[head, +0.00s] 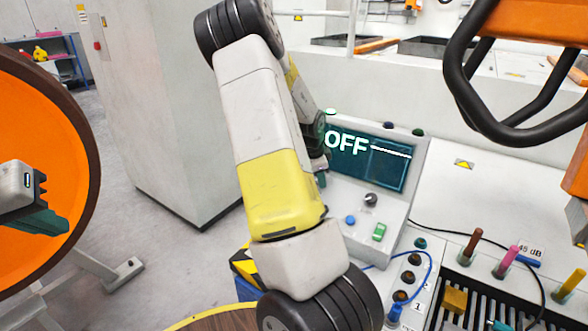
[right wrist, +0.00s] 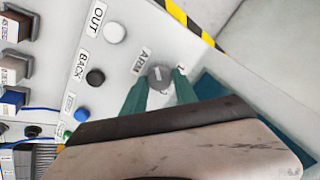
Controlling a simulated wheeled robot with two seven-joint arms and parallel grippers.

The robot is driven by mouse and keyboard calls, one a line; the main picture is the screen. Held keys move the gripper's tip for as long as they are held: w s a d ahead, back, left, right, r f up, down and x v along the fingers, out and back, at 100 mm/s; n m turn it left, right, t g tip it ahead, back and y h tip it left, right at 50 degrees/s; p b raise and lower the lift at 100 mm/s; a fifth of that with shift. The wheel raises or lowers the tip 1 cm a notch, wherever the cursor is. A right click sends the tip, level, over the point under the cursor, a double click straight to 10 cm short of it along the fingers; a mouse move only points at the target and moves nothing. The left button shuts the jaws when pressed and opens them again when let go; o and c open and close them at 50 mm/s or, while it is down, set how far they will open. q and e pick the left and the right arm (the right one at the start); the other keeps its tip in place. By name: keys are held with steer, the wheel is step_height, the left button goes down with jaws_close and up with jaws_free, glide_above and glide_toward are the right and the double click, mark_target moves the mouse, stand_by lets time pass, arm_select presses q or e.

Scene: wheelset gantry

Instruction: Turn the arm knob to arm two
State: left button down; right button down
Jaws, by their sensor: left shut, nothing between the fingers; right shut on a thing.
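The grey arm knob (right wrist: 160,76) sits on the white panel beside the printed word ARM in the right wrist view. My right gripper (right wrist: 160,88) is shut on it, with one green finger on each side. A pale line shows on the knob's face. The numeral beside it is partly hidden by a finger, so I cannot tell the setting. In the head view my right arm hides the knob. My left gripper (head: 40,222) is at the far left, shut and empty, well away from the console (head: 345,195).
A screen (head: 368,158) reading OFF stands on the console. The panel has a white OUT button (right wrist: 115,32) and a black BACK button (right wrist: 95,77) near the knob. An orange frame with black bars (head: 520,75) hangs at the upper right. An orange wheel (head: 40,110) is at the left.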

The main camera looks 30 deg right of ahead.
stand_by(0.3)
steer(key=c, duration=1)
jaws_free()
steer(key=shift+o, duration=0.2)
steer(key=v, duration=0.8)
